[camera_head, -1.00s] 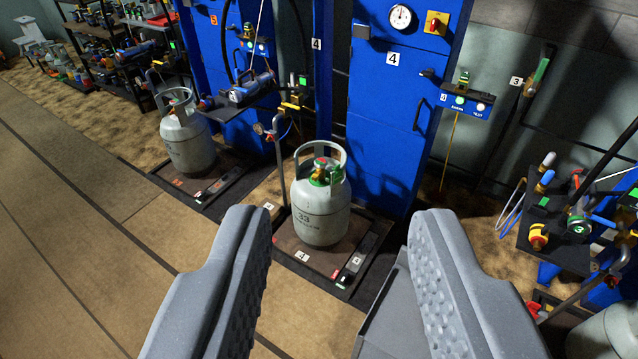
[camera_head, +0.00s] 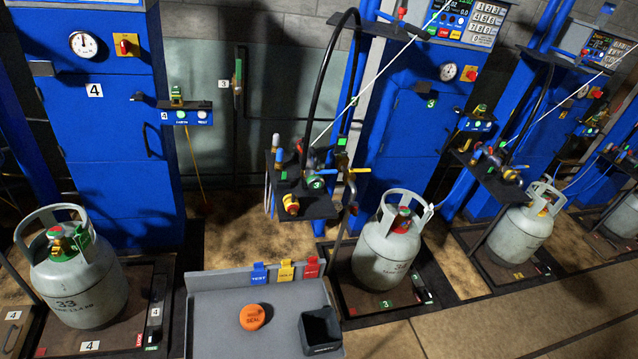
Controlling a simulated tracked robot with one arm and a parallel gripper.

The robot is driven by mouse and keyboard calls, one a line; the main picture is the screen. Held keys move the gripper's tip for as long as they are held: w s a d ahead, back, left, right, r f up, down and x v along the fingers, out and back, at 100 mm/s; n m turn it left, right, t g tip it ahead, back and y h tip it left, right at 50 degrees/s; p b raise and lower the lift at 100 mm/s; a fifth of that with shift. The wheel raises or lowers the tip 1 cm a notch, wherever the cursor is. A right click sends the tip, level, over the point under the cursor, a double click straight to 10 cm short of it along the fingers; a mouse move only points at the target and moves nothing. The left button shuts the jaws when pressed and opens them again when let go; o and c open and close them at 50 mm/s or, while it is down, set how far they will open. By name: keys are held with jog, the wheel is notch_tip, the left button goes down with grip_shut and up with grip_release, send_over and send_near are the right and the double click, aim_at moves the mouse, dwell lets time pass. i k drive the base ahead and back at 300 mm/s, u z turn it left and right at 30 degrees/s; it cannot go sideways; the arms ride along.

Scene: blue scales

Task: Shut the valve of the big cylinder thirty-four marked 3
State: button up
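A big grey cylinder (camera_head: 385,262) stands upright on a dark scale platform (camera_head: 352,322) bearing a green 3, right of centre. The number printed on it is too small to read. Its valve (camera_head: 402,222), with red and green parts, sits inside the collar, which partly hides it. I cannot tell whether the valve is open or shut. My gripper is not in view.
A grey tray (camera_head: 210,335) with an orange seal (camera_head: 252,317), a black box (camera_head: 320,330) and TEST-type tags is at the bottom centre. Cylinder 33 (camera_head: 78,290) stands left on scale 4. A bracket with hose (camera_head: 318,203) stands left of the cylinder on scale 3.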

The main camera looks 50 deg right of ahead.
aim_at(404, 210)
jog(key=z, duration=2.05)
jog(key=k, duration=0.65)
jog(key=z, duration=0.25)
jog(key=i, duration=1.1)
jog(key=z, duration=0.35)
jog(key=i, duration=1.6)
jog(key=u, duration=1)
jog(key=i, duration=1)
jog(key=u, duration=0.45)
jog(key=k, duration=0.15)
jog(key=u, duration=0.1)
